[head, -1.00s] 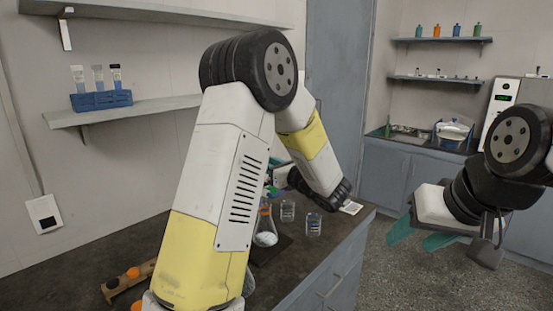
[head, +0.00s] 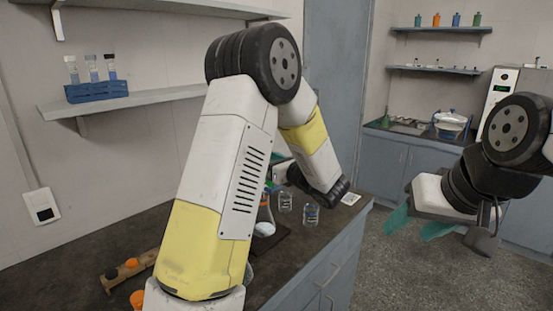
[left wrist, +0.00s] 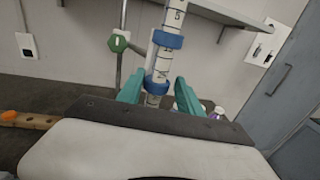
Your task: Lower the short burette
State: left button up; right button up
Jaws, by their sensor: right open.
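The burette (left wrist: 172,68) shows in the left wrist view as a white graduated tube with black marks and two blue bands, leaning slightly. I cannot tell from its look whether it is the short one. My left gripper (left wrist: 160,88) has its teal fingers on either side of the tube's lower part, with small gaps beside it, so it looks open. A stand rod with a green clamp knob (left wrist: 119,42) is left of the tube. In the head view my left arm hides the burette. My right gripper (head: 415,225) is open and empty at the right, above the floor.
The dark bench (head: 75,235) holds a wooden rack (head: 128,271) with orange caps, a flask (head: 264,222) and two small beakers (head: 311,213). A blue tube rack (head: 97,91) stands on the wall shelf. Open floor is at right.

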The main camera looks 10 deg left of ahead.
pick_arm(q)
jog(key=shift+a, duration=0.2)
dwell(0.3)
jog(key=shift+s+d, duration=0.1)
jog(key=s+d+r, duration=0.6)
jog(key=d+r, duration=0.1)
jog(key=d, duration=0.1)
jog(key=shift+s+d, duration=0.25)
jog(key=shift+s, duration=0.1)
dwell(0.3)
